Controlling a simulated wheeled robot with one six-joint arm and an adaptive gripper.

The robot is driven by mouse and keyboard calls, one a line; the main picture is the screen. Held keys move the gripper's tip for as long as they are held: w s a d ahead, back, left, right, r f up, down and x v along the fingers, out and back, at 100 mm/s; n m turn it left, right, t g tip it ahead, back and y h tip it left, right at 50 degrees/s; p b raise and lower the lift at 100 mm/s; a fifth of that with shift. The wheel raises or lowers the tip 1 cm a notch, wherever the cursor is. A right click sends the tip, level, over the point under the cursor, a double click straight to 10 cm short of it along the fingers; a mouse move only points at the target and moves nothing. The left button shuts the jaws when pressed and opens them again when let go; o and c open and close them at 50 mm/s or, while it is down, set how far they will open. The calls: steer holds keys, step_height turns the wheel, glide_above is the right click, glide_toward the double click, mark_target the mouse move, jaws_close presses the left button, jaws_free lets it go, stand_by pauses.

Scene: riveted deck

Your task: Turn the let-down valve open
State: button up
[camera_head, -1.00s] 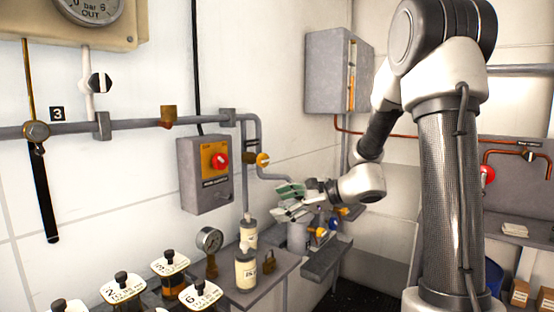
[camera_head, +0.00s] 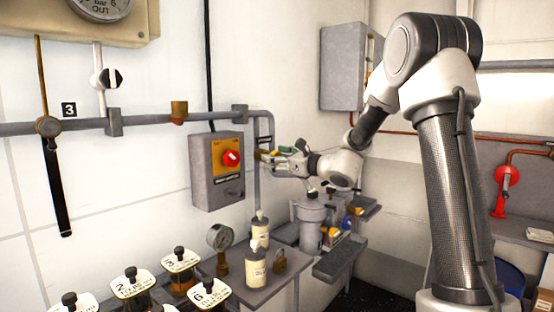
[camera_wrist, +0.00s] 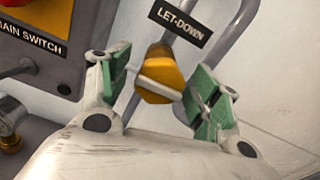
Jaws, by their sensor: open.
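The let-down valve is a yellow knob with a pale bar handle (camera_wrist: 161,76), mounted on a grey pipe under a black LET-DOWN label (camera_wrist: 180,22) in the wrist view. My gripper (camera_wrist: 160,88) is open, with its green-padded fingers on either side of the knob, apart from it. In the head view my gripper (camera_head: 268,156) is at the pipe, just right of the grey switch box, and it mostly hides the valve.
The grey switch box with a red knob (camera_head: 231,158) is close on the left. Below stand a gauge (camera_head: 220,238), bottles (camera_head: 256,266), a padlock (camera_head: 280,260) and several labelled jars (camera_head: 182,262). A grey wall cabinet (camera_head: 343,66) hangs to the right.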

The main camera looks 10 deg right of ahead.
steer(key=c, duration=1)
steer(key=shift+c, duration=0.2)
